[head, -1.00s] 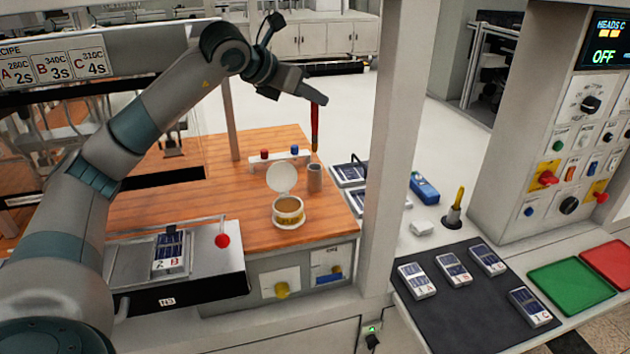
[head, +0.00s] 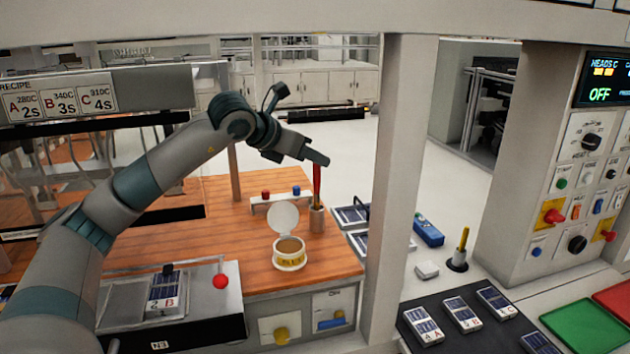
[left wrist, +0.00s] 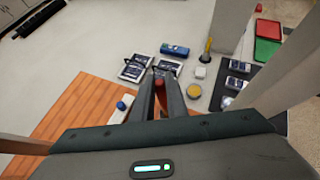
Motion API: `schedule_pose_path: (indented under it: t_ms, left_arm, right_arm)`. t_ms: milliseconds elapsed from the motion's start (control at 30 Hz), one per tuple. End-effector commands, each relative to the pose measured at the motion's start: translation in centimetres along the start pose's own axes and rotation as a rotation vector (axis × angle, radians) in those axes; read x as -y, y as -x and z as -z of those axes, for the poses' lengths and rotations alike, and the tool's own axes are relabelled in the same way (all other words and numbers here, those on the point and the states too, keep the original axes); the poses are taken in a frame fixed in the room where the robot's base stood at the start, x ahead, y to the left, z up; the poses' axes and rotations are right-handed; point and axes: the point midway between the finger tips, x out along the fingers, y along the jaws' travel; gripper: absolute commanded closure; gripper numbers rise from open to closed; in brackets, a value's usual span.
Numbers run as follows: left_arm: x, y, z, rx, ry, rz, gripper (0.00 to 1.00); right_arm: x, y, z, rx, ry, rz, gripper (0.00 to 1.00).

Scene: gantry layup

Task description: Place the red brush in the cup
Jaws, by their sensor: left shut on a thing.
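My left gripper (head: 318,161) is shut on the red brush (head: 317,181), which hangs upright with its bristles down. In the left wrist view the red of the brush (left wrist: 160,84) shows between the fingers, and the cup is not clear there. My right gripper is not in view.
An open pot (head: 289,258) with a raised lid stands left of the cup. A small rack (head: 281,201) with red and blue knobs is behind it. A white post (head: 390,180) rises to the right. Bare wood (head: 225,240) lies left.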

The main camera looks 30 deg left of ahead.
Motion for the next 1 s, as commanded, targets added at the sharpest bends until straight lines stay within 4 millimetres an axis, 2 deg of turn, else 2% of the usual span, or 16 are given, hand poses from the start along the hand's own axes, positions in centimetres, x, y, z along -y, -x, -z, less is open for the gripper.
schedule_pose_path:
  t_ms: [167,500,1000]
  left_arm:
    - [0.0,-0.3,0.5,0.0,0.0,0.0,1.0]
    - [0.0,-2.6,4.0,-0.001,0.002,0.0,1.0]
    - [0.0,-2.9,4.5,0.0,0.001,0.0,1.0]
  right_arm:
    - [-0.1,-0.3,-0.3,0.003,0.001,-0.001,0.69]
    - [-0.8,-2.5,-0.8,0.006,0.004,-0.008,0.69]
    - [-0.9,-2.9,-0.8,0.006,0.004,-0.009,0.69]
